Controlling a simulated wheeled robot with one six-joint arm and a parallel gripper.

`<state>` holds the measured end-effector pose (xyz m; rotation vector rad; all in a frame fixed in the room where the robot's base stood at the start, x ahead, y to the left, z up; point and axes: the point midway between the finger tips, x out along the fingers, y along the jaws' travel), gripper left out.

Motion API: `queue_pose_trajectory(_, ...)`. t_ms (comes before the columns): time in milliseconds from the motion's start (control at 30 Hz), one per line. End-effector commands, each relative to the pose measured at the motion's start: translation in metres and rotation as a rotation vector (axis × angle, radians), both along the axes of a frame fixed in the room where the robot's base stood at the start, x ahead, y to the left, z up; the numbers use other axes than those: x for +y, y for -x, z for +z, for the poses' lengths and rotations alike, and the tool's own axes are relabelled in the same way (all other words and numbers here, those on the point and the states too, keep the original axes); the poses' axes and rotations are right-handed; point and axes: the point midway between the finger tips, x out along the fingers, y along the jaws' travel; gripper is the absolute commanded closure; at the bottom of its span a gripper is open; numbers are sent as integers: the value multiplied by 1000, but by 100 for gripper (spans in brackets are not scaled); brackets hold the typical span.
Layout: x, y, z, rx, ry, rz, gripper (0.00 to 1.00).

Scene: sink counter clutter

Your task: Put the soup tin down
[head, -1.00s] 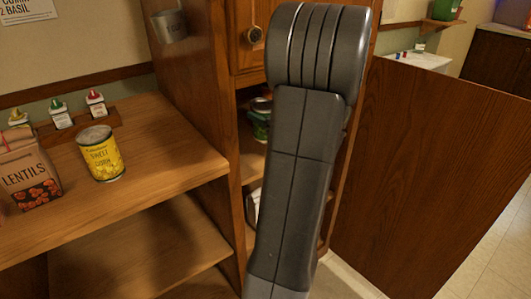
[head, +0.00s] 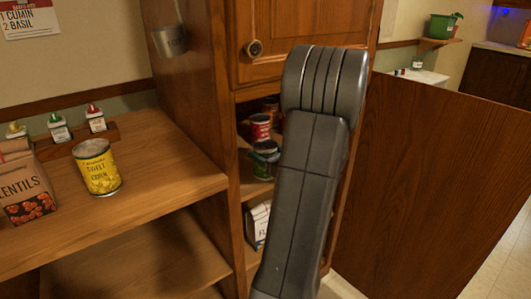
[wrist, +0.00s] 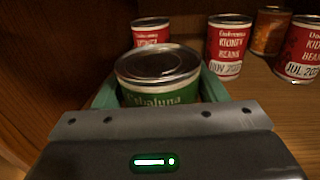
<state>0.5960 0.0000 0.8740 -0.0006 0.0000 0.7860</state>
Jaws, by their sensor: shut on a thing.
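The soup tin, a short can with a green label and a bare metal lid, stands upright in my gripper in the wrist view (wrist: 160,68). My gripper (wrist: 158,90) is shut on it, with a green finger on each side. In the head view the tin (head: 265,147) shows small inside the open cupboard, partly behind my arm. The tin's base is hidden, so I cannot tell if it touches the shelf.
Red kidney bean tins stand behind the soup tin (wrist: 150,33) and to its right (wrist: 228,45) (wrist: 299,50). An orange tin (wrist: 270,32) is farther back. The cupboard wall is close on the left. A sweet corn tin (head: 98,168) stands on the counter.

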Motion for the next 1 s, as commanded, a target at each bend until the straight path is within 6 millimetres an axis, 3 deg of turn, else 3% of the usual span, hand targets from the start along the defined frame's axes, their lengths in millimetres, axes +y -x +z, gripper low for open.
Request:
queue_pose_trajectory(33,0,0,-1,0,0,0,29)
queue_pose_trajectory(100,0,0,-1,0,0,0,15)
queue_pose_trajectory(133,0,0,-1,0,0,0,13)
queue_pose_trajectory(500,-1,1,4,0,0,-1,13)
queue_pose_trajectory(1000,-67,66,3,1,-1,-4,13)
